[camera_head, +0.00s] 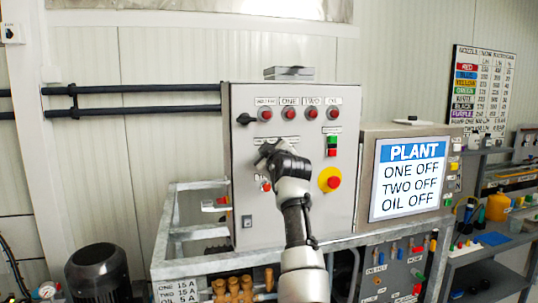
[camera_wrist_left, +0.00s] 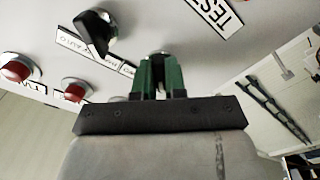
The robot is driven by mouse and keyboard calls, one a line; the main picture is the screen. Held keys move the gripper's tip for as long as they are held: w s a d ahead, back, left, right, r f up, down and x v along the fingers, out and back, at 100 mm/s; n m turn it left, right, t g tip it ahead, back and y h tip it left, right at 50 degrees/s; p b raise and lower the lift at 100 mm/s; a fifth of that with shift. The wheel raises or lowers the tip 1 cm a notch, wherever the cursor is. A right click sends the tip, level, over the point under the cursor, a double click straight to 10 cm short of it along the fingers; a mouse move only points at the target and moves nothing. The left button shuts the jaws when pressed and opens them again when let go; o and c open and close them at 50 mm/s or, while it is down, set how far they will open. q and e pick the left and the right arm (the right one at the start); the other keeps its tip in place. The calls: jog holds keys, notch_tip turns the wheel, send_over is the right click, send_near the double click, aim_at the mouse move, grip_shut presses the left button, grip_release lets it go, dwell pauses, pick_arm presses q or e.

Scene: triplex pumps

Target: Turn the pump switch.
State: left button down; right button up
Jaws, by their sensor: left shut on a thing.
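The grey control cabinet (camera_head: 240,200) stands upright, with a row of red lamps under labels including ONE, TWO and OIL. My left gripper (camera_head: 266,152) is at the left middle of its front, below the lamps, and my arm hides part of the panel. In the left wrist view, the green fingers of my left gripper (camera_wrist_left: 160,72) are shut on a small switch (camera_wrist_left: 159,52) on the panel face, mostly hidden between them. A black rotary knob (camera_wrist_left: 95,30) with a label sits apart, to the left. My right gripper is in neither view.
A PLANT screen (camera_head: 410,176) at right reads ONE OFF, TWO OFF, OIL OFF. A red stop button on a yellow disc (camera_head: 329,179) and green and red push buttons (camera_head: 332,146) are close right of my gripper. A metal frame (camera_head: 176,215) stands left.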

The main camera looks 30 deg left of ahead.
pick_arm(q)
jog(key=shift+r+m+p, duration=0.1)
jog(key=shift+m+p, duration=1.7)
jog(key=shift+m, duration=2.3)
jog(key=c, duration=1.2)
grip_release()
jog(key=shift+a, duration=0.1)
